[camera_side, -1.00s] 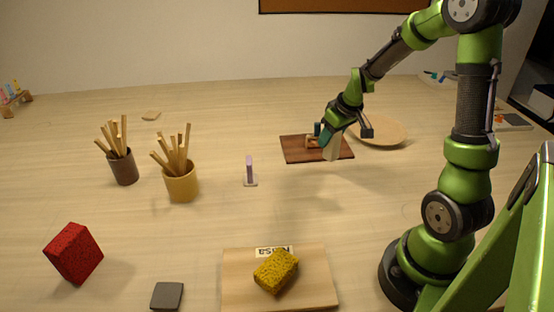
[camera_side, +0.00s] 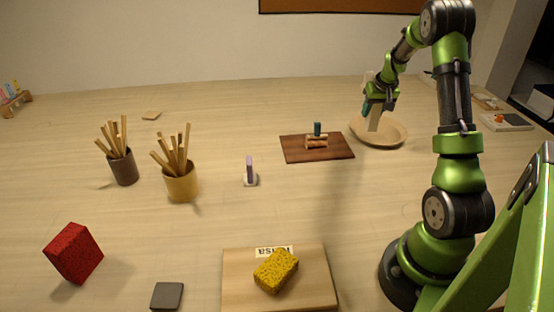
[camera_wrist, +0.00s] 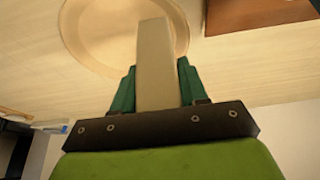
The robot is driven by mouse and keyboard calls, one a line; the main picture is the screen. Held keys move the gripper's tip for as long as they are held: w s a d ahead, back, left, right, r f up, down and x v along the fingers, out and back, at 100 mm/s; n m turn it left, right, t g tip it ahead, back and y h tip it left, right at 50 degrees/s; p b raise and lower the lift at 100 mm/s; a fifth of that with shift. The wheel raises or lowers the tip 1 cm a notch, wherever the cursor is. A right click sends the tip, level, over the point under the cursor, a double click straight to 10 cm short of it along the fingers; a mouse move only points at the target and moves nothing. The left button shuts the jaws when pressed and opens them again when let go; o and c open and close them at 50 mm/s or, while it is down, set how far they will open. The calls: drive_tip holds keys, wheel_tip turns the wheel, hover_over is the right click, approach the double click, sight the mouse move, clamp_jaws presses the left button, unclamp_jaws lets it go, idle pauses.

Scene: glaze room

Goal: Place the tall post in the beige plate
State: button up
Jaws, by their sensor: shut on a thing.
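The tall post (camera_side: 374,122) is a pale beige upright block under my gripper (camera_side: 375,104) in the side view. My gripper is shut on the post, which also shows between the green fingers in the wrist view (camera_wrist: 153,62). The beige plate (camera_side: 394,136) is a round shallow dish at the back right of the table. The post hangs over the plate's left part; I cannot tell whether its lower end touches the plate. In the wrist view the plate (camera_wrist: 85,38) lies behind the post.
A small purple piece on a base (camera_side: 249,172), two cups of sticks (camera_side: 181,186), a red block (camera_side: 74,252) and a yellow sponge (camera_side: 276,271) stand farther off.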

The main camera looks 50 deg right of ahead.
drive_tip(key=shift+w+d+f, duration=0.75)
drive_tip(key=shift+d+f, duration=0.2)
drive_tip(key=shift+w+d+f, duration=0.7)
drive_tip(key=shift+d+f, duration=0.25)
drive_tip(key=shift+f, duration=0.15)
drive_tip(key=o, duration=1.2)
